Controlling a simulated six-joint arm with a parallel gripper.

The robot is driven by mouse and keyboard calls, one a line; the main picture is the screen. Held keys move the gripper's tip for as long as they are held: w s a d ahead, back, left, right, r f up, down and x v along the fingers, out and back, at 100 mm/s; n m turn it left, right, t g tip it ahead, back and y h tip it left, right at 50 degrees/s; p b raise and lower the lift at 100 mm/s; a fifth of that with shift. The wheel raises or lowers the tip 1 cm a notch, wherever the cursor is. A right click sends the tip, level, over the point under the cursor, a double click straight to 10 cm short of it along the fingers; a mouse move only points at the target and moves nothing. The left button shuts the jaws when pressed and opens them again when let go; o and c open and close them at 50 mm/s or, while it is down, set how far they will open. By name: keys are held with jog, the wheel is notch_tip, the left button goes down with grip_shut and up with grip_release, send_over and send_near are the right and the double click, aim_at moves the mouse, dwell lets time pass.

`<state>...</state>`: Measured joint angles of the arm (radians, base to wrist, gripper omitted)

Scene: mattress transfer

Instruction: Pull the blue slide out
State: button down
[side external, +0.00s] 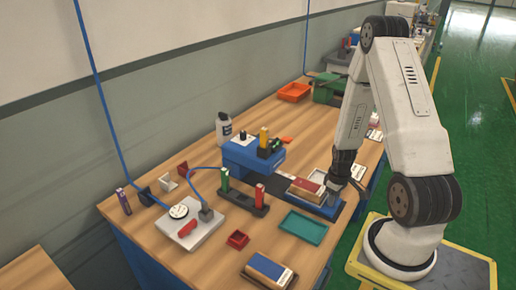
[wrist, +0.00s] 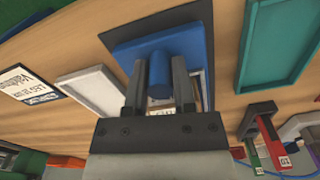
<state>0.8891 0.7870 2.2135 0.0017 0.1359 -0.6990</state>
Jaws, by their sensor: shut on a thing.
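The blue slide (side external: 322,209) lies on a dark base plate on the wooden table, in front of a blue machine block (side external: 240,158). A red-topped box (side external: 307,187) sits at the slide. In the wrist view the slide (wrist: 200,42) is a flat blue plate with a round blue handle (wrist: 158,70) standing up from it. My gripper (wrist: 160,76) is shut on this handle, one finger on each side. In the side view my gripper (side external: 338,184) is low over the slide's right end, hiding the handle.
A teal tray (side external: 303,228) lies in front of the slide. A stand with green and red sticks (side external: 243,200) is to the left. A white tray (wrist: 92,88) and a label card (wrist: 28,85) lie beside the slide. A blue-topped box (side external: 268,268) is near the front edge.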

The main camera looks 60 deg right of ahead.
jog(key=shift+s, duration=0.25)
jog(key=shift+c, duration=2.2)
grip_release()
jog(key=shift+r, duration=0.1)
jog(key=shift+w+r, duration=0.1)
jog(key=shift+r, duration=3.75)
jog(key=w+a+r+t, duration=0.1)
jog(key=w+a+r, duration=0.1)
jog(key=a, duration=0.6)
jog(key=w+a+r+n, duration=0.1)
jog(key=w+a+r, duration=0.2)
jog(key=a+r, duration=0.2)
jog(key=w+a+r+n+t, duration=0.1)
jog(key=w+a+r, duration=0.2)
jog(key=a, duration=0.9)
jog(key=shift+r+t, duration=0.2)
jog(key=shift+t, duration=0.1)
